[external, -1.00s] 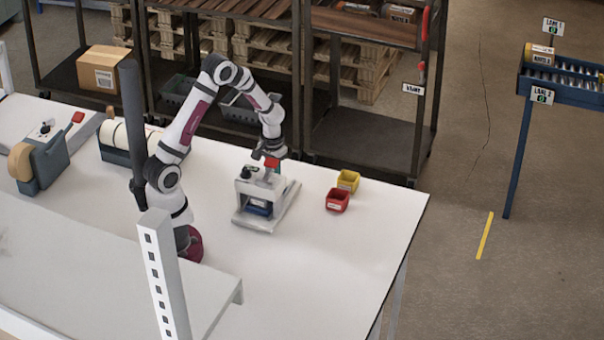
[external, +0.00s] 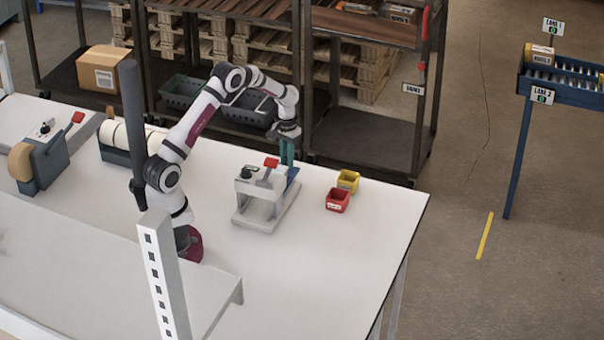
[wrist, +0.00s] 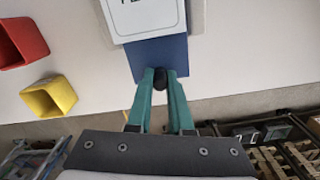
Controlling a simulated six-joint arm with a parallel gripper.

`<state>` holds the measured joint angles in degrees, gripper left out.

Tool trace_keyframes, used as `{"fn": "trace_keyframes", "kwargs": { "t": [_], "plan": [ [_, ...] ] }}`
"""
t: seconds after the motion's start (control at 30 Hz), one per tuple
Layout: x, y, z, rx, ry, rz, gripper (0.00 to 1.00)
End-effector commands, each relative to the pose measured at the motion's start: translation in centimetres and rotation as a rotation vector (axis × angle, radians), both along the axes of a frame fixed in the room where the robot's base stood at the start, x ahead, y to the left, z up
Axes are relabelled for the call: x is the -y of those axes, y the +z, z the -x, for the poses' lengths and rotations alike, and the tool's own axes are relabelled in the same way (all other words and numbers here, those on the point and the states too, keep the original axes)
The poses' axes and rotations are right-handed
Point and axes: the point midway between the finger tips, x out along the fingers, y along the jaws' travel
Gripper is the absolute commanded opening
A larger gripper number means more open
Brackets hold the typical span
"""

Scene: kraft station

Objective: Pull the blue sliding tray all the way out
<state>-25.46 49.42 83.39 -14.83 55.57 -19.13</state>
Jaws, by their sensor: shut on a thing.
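The blue sliding tray (external: 292,174) sticks out from the far side of a grey-white bench device (external: 262,200) with a red-tipped lever. In the wrist view the flat blue tray (wrist: 160,55) comes out from under the device's white labelled top (wrist: 143,15). A dark round knob (wrist: 160,79) sits at the tray's outer end. My gripper (external: 288,164) points down at this end, with its green fingers shut on the knob. In the wrist view the fingertips (wrist: 160,76) are on both sides of the knob. The tray's inner part is hidden under the device.
A red bin (external: 337,201) and a yellow bin (external: 348,180) stand on the white table (external: 320,255), right of the device. The table's back edge is close behind my gripper. Dark shelving (external: 365,140) with grey crates stands beyond it.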

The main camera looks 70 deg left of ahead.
Motion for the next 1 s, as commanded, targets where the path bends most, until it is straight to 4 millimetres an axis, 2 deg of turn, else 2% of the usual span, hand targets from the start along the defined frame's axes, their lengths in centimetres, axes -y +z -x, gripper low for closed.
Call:
{"fn": "trace_keyframes", "kwargs": {
  "t": [0.2, 0.23, 0.37, 0.4, 0.67, 0.77, 0.87, 1.0],
  "plan": [
    [-0.4, 0.2, -0.3, 0.012, 0.005, -0.008, 0.00],
    [-0.4, 0.2, -0.3, 0.012, 0.005, -0.008, 0.23],
    [-0.3, 0.2, -0.2, 0.011, 0.005, -0.007, 0.46],
    [-0.3, 0.1, -0.2, 0.010, 0.004, -0.007, 0.49],
    [-0.2, 0.2, -0.2, 0.008, 0.003, -0.005, 0.49],
    [-0.2, 0.9, -0.2, 0.008, 0.003, -0.006, 0.49],
    [-0.2, 2.8, -0.2, 0.010, 0.003, -0.006, 0.49],
    [-0.3, 6.7, -0.2, 0.012, 0.004, -0.007, 0.49]
  ]
}}
